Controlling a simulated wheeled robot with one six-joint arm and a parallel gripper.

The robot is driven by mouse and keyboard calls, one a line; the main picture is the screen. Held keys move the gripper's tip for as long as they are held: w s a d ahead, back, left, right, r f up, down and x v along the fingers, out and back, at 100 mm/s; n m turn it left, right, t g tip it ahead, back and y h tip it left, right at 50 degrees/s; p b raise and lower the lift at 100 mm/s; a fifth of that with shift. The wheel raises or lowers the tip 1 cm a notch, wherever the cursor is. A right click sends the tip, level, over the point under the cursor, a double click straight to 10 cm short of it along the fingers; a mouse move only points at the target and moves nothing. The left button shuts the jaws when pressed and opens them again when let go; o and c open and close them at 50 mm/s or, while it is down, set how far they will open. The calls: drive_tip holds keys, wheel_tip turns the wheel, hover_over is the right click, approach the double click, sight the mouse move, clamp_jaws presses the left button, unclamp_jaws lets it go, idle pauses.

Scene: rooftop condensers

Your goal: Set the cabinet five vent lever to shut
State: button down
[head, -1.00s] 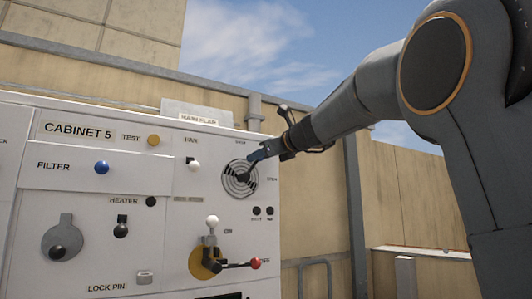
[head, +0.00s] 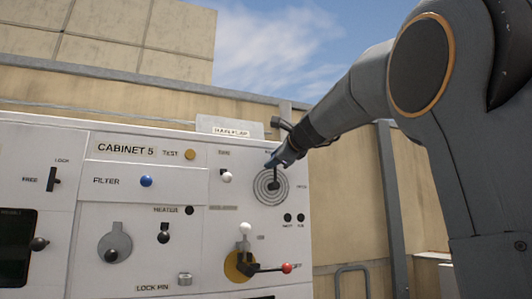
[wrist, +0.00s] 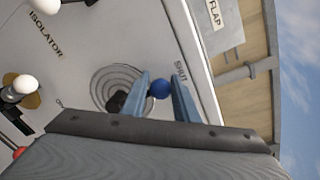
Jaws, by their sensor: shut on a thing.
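Cabinet 5 (head: 125,149) is a white panel. Its vent is a round disc of grey rings (head: 262,194) at the upper right, also in the wrist view (wrist: 106,84). The vent lever (head: 275,183) is dark with a blue knob (wrist: 159,89) and points about straight up from the hub in the head view. My gripper (head: 273,163) is shut on the blue knob, with one finger on each side of it in the wrist view (wrist: 160,84). The SHUT label (wrist: 181,71) is beside the right finger there. The fingers hide the SHUT label in the head view.
Below the vent are a white-knobbed lever (head: 244,230) and a red-tipped handle (head: 287,268). A blue filter knob (head: 146,181) and a fan switch (head: 226,177) are to the left. A flap label plate (head: 230,126) stands above the panel.

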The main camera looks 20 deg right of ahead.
drive_tip(key=shift+w+d+f, duration=0.1)
drive_tip(key=shift+w+f, duration=0.05)
drive_tip(key=shift+f, duration=0.35)
drive_tip(key=c, duration=1.7)
unclamp_jaws()
drive_tip(key=o, duration=0.3)
drive_tip(key=shift+d+r, duration=0.1)
drive_tip(key=shift+d, duration=0.05)
drive_tip(key=shift+o, duration=0.2)
drive_tip(key=shift+a+r, duration=0.2)
drive_tip(key=s+b, duration=0.2)
drive_tip(key=s, duration=0.6)
drive_tip(key=shift+d+r, duration=0.45)
drive_tip(key=shift+s, duration=0.1)
